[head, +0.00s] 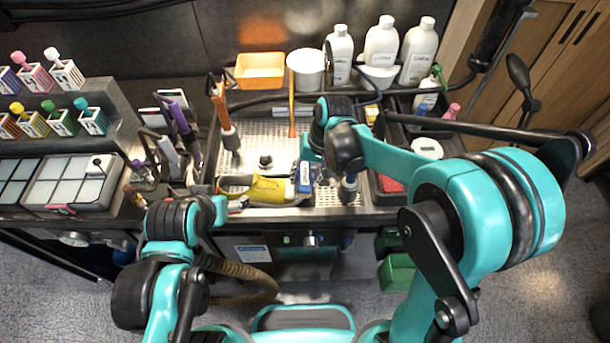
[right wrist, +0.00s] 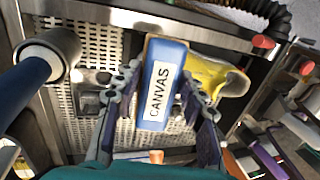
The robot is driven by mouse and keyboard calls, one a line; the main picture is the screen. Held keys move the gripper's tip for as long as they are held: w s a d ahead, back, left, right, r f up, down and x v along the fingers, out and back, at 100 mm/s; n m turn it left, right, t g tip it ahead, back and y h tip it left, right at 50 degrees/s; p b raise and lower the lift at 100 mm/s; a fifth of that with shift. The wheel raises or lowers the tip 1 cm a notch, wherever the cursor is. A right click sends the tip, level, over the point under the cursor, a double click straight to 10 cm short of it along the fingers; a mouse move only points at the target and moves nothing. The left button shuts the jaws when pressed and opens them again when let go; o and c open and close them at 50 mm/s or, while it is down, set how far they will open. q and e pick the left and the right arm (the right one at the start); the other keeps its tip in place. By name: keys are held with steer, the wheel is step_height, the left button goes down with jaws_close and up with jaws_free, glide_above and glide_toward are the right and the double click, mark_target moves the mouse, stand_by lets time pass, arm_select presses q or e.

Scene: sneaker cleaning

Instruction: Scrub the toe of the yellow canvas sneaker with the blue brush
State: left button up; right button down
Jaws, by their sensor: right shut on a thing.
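The yellow canvas sneaker (head: 270,190) lies on the perforated metal work surface near its front edge. Part of it also shows in the right wrist view (right wrist: 212,76), beyond the brush. The blue brush (head: 305,178) has a white label reading CANVAS, clear in the right wrist view (right wrist: 161,88). My right gripper (right wrist: 160,76) is shut on the brush, one finger on each side. The brush is at the sneaker's right end in the head view; I cannot tell whether its bristles touch.
White bottles (head: 381,45), a white tub (head: 307,68) and an orange bin (head: 260,70) line the back. Upright tools (head: 222,115) stand left of the sneaker. Part of the perforated plate (head: 262,125) is bare.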

steer(key=shift+g, duration=0.6)
steer(key=shift+b+x, duration=2.15)
steer(key=shift+x, duration=0.85)
steer(key=shift+a+f+b, duration=0.1)
steer(key=shift+f+b, duration=0.35)
steer(key=shift+f, duration=0.15)
